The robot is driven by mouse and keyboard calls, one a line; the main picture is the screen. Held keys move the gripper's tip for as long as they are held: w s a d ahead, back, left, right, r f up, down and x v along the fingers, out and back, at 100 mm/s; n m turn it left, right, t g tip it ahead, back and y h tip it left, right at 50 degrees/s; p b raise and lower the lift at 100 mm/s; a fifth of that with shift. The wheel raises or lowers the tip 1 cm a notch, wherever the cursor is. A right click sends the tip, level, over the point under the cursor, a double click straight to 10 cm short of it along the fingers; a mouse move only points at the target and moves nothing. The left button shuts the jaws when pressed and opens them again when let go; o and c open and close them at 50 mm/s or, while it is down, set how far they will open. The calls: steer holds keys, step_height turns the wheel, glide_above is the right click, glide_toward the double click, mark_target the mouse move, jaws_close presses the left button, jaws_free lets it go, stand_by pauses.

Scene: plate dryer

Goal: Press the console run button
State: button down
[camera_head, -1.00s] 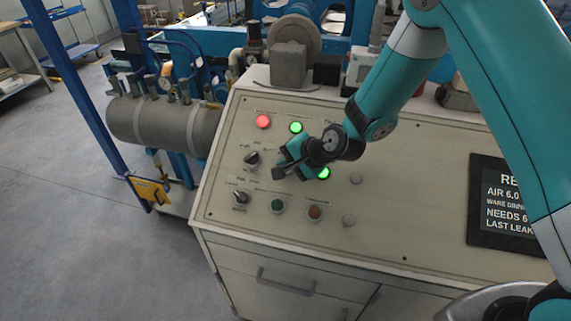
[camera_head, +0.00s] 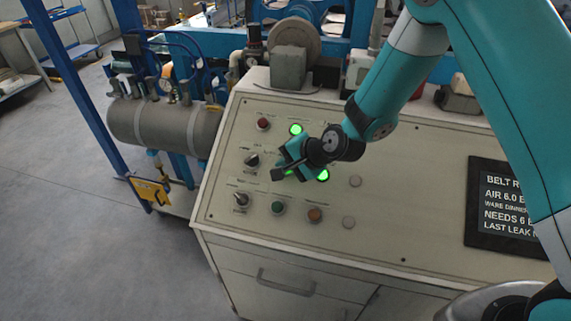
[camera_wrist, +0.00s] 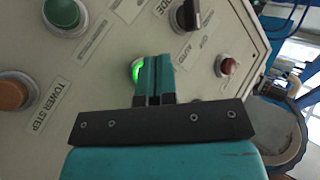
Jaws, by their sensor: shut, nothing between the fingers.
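The pale sloped console panel (camera_head: 390,200) carries several round buttons, lamps and knobs. My gripper (camera_head: 280,173) is shut and empty, low over the panel's left half. In the wrist view its closed fingers (camera_wrist: 153,75) partly cover a lit green round button (camera_wrist: 137,70); I cannot tell whether they touch it. An unlit green button (camera_head: 277,207) also shows in the wrist view (camera_wrist: 64,14). An orange button (camera_head: 314,214) is beside it, labelled TOWER STEP in the wrist view. Two lit green lights (camera_head: 296,129), (camera_head: 323,176) flank the gripper.
A dark red button (camera_head: 263,124) and two black selector knobs (camera_head: 252,160), (camera_head: 240,199) are on the left of the panel. A black sign (camera_head: 505,208) is at the right. A grey tank (camera_head: 160,125) and machine parts stand behind and left.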

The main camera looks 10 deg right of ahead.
steer(key=shift+s+a+r+p, duration=0.15)
steer(key=shift+s+r+p, duration=0.25)
steer(key=shift+r+p, duration=0.25)
steer(key=shift+s+a+r+p, duration=0.2)
steer(key=shift+s+r+p, duration=0.25)
steer(key=shift+r, duration=0.35)
steer(key=shift+s+a+r+p, duration=0.15)
steer(key=shift+s+r+p, duration=0.2)
steer(key=shift+r+p, duration=0.3)
steer(key=s+d+r+n+g+h+b, duration=0.1)
steer(key=s+d+r+n+g+b, duration=0.3)
steer(key=s+r+n, duration=0.55)
steer(key=s+d+r+n+g+h+b, duration=0.1)
steer(key=s+d+r+n, duration=0.1)
steer(key=s, duration=0.6)
steer(key=s+d+r+n+g+h+b, duration=0.1)
steer(key=s+d+r+n+b, duration=0.1)
steer(key=s, duration=0.6)
steer(key=shift+s+d+r+n, duration=0.2)
steer(key=shift+d+r+n, duration=0.3)
steer(key=shift+n, duration=0.55)
